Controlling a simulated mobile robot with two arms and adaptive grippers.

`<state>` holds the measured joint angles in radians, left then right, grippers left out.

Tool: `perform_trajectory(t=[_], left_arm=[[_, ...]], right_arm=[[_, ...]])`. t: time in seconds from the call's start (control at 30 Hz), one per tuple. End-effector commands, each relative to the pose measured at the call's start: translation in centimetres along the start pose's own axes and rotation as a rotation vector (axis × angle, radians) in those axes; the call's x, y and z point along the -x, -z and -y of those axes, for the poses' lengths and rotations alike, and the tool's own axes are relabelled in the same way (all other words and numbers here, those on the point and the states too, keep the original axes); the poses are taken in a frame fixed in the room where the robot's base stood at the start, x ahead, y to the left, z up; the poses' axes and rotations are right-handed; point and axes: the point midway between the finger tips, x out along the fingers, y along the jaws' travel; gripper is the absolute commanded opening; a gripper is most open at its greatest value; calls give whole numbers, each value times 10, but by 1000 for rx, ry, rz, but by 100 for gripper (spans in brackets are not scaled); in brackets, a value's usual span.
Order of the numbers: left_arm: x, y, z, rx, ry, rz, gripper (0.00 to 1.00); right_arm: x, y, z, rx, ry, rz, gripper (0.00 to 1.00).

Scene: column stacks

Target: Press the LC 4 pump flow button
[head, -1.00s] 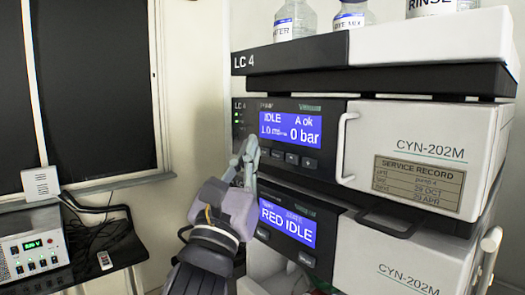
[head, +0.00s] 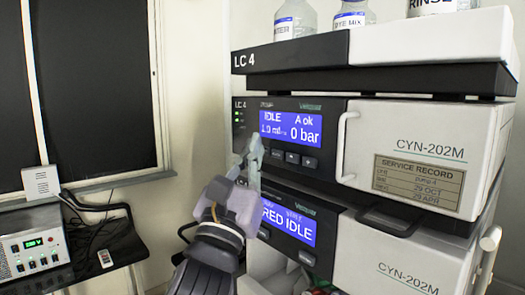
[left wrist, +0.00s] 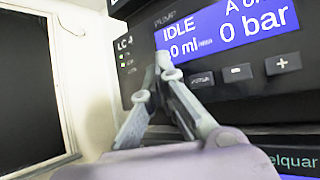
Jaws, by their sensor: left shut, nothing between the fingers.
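The LC 4 pump module has a black front panel (head: 330,145) with a blue screen (head: 291,128) reading IDLE, A ok and 0 bar. Under the screen is a row of dark buttons; in the left wrist view a labelled button (left wrist: 200,80), a minus button (left wrist: 238,72) and a plus button (left wrist: 281,64) show. My left gripper (head: 254,146) is shut and empty, in front of the panel's left part. In the left wrist view its fingertips (left wrist: 160,66) overlap the screen's lower-left corner and hide the left end of the button row. I cannot tell whether they touch the panel. My right gripper is not visible.
A second module with a RED IDLE screen (head: 288,223) sits just below. A white door handle (head: 345,147) sticks out right of the panel. Bottles (head: 296,18) stand on top of the stack. A small table (head: 80,262) holds a power supply (head: 33,252) at left.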

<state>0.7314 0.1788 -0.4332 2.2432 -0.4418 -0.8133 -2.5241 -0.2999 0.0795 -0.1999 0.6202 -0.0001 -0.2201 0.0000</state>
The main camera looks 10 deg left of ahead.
Motion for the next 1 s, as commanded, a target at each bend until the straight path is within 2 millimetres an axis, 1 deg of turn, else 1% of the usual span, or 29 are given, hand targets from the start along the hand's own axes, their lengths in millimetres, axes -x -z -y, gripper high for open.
perform_trajectory(t=[0.47,0.8,1.0], left_arm=[[-1,1,0,0,0,-1,0],[10,-7,-7,-1,1,0,0],[11,-7,-7,1,1,0,0]], right_arm=[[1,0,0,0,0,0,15],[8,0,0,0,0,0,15],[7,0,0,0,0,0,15]])
